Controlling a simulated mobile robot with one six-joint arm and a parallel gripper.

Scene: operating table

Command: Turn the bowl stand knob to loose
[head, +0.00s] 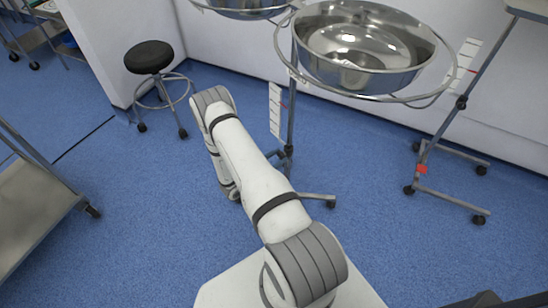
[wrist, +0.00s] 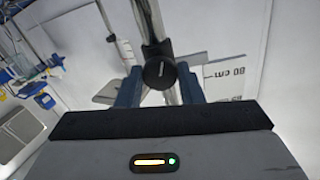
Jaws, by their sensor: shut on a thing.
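The bowl stand shows in the head view as a metal pole (head: 291,105) with a ring on top that carries a shiny steel bowl (head: 365,60). In the wrist view a round black knob (wrist: 159,74) sits on the stand's pole. It has a small pale mark on its face, too small to read. My gripper (wrist: 159,83) has its two blue-grey fingers on either side of the knob and is shut on it. In the head view my arm hides the gripper, and I cannot make out the knob clearly there.
A wheeled stand (head: 440,150) is at right. A black stool (head: 149,57) and a steel trolley (head: 35,215) are at left. Blue floor between is clear.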

